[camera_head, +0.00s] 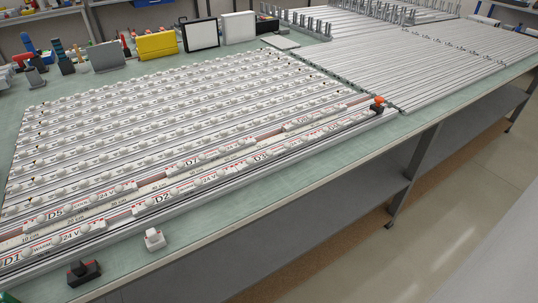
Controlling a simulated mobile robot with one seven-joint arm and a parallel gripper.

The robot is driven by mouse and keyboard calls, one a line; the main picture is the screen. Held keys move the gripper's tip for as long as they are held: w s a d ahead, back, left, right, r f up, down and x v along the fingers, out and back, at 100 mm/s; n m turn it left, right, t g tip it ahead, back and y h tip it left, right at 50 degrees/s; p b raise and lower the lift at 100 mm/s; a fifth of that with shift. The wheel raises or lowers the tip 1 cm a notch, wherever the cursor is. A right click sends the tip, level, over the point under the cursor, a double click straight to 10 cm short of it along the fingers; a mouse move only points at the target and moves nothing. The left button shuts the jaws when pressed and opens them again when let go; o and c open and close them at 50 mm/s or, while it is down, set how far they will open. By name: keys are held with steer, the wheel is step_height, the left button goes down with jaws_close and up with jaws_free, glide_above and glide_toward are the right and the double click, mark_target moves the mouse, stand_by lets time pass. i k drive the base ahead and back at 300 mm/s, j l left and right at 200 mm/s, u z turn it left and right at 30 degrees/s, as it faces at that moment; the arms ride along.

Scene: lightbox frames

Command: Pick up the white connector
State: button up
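A small white connector (154,240) sits on the green bench top near its front edge, at the lower left of the head view. It stands just in front of the long rows of light strips and touches nothing that I can see. My gripper is not in view.
A black block with a red mark (84,272) lies left of the connector near the edge. Light strips (180,130) fill the bench behind. An orange and black piece (377,104) sits at their right end. Bare metal profiles (420,60) lie farther right.

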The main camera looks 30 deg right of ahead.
mark_target(155, 240)
steer(key=z, duration=1.4)
steer(key=u, duration=1.4)
steer(key=k+j, duration=0.1)
steer(key=j, duration=0.2)
steer(key=k+j, duration=0.15)
steer(key=j, duration=0.2)
steer(key=k+j, duration=0.1)
steer(key=j, duration=0.2)
steer(key=i, duration=0.5)
steer(key=z, duration=0.05)
